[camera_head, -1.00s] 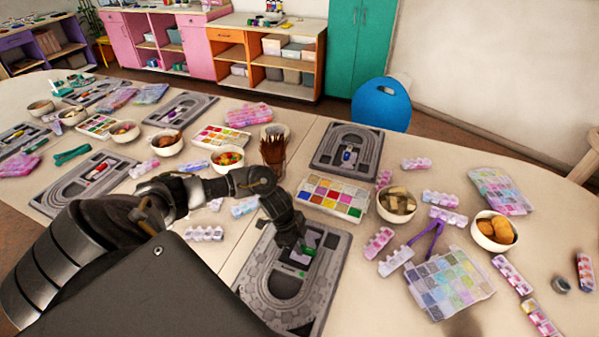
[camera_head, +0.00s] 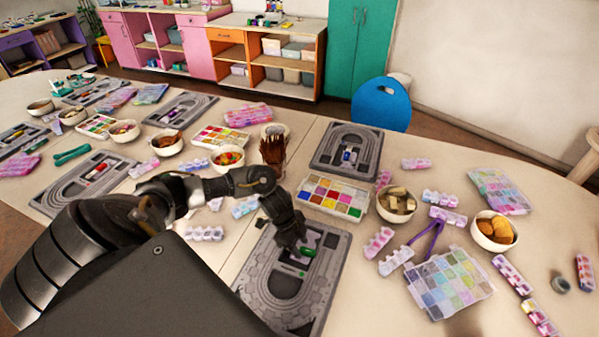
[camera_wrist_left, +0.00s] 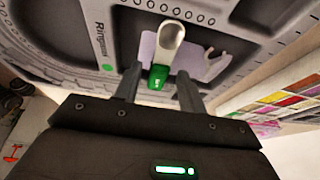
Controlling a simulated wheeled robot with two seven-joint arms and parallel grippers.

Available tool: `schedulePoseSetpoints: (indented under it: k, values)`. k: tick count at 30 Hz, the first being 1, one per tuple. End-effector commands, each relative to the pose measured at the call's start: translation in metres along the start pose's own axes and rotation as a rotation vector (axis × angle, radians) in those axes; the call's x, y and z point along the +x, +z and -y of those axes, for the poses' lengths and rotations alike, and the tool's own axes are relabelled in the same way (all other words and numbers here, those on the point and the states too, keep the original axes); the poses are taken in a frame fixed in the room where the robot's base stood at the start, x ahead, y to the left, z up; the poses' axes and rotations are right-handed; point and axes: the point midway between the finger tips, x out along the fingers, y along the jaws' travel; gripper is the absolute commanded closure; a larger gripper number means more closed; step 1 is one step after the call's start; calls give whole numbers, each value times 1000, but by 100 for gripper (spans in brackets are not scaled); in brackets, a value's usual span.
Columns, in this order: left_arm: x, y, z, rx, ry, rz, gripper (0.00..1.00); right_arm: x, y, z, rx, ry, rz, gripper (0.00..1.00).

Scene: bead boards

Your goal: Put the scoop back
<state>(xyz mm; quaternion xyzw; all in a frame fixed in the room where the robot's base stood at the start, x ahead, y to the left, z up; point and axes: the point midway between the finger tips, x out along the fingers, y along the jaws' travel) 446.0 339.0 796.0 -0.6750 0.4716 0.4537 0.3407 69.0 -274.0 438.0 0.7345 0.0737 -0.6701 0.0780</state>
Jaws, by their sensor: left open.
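The scoop, with a green handle (camera_head: 307,252) and a pale bowl, lies on the grey bead board (camera_head: 258,284) in front of me. In the left wrist view the scoop's bowl (camera_wrist_left: 171,36) points away from my gripper and its green handle (camera_wrist_left: 158,77) points towards it. A pale lilac patch lies under and beside the scoop. My left gripper (camera_wrist_left: 157,90) is open, with one finger on each side of the handle's end and gaps between. In the head view my left gripper (camera_head: 297,246) is low over the board. My right gripper is not in view.
A paint-like bead palette (camera_head: 333,196) and a cup of brown sticks (camera_head: 273,152) stand behind the board. To the right are a bowl of tan pieces (camera_head: 396,203), a lidded bead box (camera_head: 450,283) and several small pink bead cases. Bare table lies just right of the board.

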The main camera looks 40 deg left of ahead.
Motion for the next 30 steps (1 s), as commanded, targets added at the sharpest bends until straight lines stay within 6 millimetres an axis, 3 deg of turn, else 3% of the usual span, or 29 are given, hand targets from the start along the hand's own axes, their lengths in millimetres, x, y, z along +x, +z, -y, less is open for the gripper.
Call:
schedulePoseSetpoints:
  k: [15,21,30]
  values:
    - [-99,1,1,1,-5,1,60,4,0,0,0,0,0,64]
    - [-116,1,1,0,-3,1,60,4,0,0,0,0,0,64]
    - [-118,0,0,-1,-1,1,60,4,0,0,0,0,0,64]
